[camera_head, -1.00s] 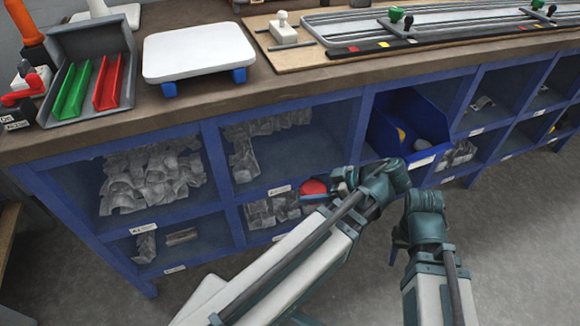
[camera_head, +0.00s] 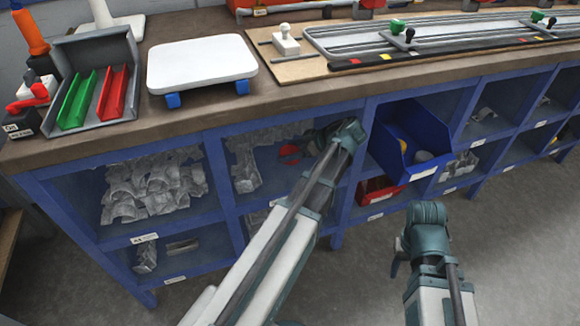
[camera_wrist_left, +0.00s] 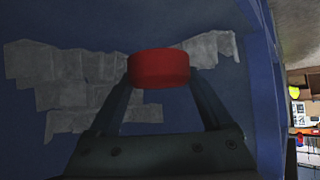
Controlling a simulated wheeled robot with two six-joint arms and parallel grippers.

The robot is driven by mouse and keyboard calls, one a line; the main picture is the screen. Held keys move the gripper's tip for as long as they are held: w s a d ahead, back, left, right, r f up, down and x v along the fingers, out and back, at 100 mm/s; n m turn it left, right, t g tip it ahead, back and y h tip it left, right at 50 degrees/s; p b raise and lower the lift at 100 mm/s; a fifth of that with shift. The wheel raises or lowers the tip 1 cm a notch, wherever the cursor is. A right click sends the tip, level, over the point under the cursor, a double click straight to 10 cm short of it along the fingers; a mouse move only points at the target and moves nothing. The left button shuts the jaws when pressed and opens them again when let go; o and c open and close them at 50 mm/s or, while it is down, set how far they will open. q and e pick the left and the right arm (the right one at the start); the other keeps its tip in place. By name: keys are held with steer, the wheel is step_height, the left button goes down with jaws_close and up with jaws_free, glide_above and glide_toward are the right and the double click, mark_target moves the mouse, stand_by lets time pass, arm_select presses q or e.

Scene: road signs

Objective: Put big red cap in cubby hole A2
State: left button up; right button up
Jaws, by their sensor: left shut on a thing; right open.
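The big red cap (camera_head: 289,153) shows in the head view at the opening of the second upper cubby (camera_head: 236,188) from the left. My left gripper (camera_head: 312,147) is shut on it; the arm partly covers this cubby. In the left wrist view, the round red cap (camera_wrist_left: 158,69) sits between the tips of my left gripper's fingers (camera_wrist_left: 160,88), with grey crumpled pieces behind it. Whether the cap touches the cubby floor cannot be told. My right gripper (camera_head: 397,262) is low in front of the shelves and holds nothing visible; its fingers are mostly hidden.
The left upper cubby (camera_head: 82,226) holds many grey pieces; its label reads A1. A blue bin (camera_head: 420,165) juts out to the right of my left gripper. A red bin (camera_head: 380,190) is below it. The worktop (camera_head: 200,112) overhangs the cubbies. Floor is clear at right.

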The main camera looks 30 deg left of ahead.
arm_select(q)
steer(key=shift+s+d+f+b, duration=0.1)
steer(key=shift+f+b, duration=1.1)
steer(key=shift+f, duration=0.35)
steer(key=shift+f, duration=0.25)
step_height(320, 180, down, 3)
steer(key=b, duration=0.3)
steer(key=shift+f+b, duration=0.3)
steer(key=shift+b, duration=0.2)
steer(key=shift+r, duration=0.1)
steer(key=shift+f, duration=0.2)
steer(key=o, duration=1.2)
steer(key=shift+r, duration=0.1)
